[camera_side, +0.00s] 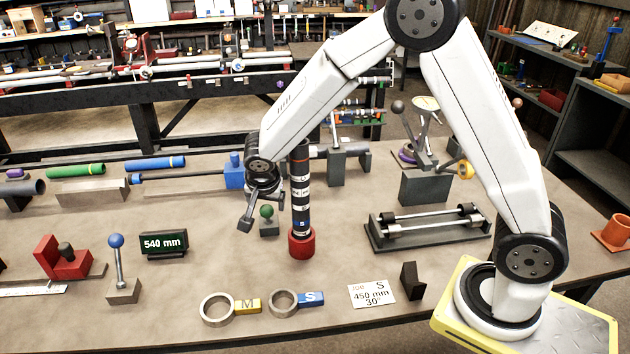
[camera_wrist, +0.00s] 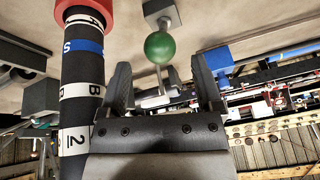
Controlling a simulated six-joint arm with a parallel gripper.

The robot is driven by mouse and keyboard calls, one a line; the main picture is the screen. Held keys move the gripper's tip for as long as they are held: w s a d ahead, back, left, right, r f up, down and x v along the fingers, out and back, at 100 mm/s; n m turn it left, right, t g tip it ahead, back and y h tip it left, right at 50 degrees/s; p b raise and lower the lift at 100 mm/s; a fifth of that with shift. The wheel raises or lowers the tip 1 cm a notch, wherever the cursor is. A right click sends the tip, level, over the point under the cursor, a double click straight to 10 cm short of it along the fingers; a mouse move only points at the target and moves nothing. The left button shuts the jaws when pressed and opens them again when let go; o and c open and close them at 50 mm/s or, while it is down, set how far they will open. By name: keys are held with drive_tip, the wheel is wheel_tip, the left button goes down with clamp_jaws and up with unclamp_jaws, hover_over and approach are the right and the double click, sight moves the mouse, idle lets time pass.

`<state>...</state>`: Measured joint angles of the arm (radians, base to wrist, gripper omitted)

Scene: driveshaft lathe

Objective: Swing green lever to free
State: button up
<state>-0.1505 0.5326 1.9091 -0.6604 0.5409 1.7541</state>
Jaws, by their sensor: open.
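The green lever has a green ball knob (camera_side: 267,211) on a short stem above a small grey block (camera_side: 269,229), behind and left of the upright black shaft in the side view. My gripper (camera_side: 256,208) hangs just left of the knob, pointing down. In the wrist view my gripper (camera_wrist: 161,68) is open and empty, with a finger on each side. The green knob (camera_wrist: 160,47) shows just beyond the fingertips, lined up with the gap. I cannot tell whether it touches a finger. The lever's grey base (camera_wrist: 158,8) is at the top edge.
The black banded shaft (camera_side: 301,190) stands upright in a red collar (camera_side: 301,243), close beside my gripper; it fills the left of the wrist view (camera_wrist: 82,100). A blue-knobbed lever (camera_side: 116,242) and a 540 mm display (camera_side: 163,244) stand left. Rings (camera_side: 217,309) lie in front.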

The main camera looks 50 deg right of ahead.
drive_tip(key=shift+x, duration=3.05)
drive_tip(key=shift+c, duration=0.2)
clamp_jaws()
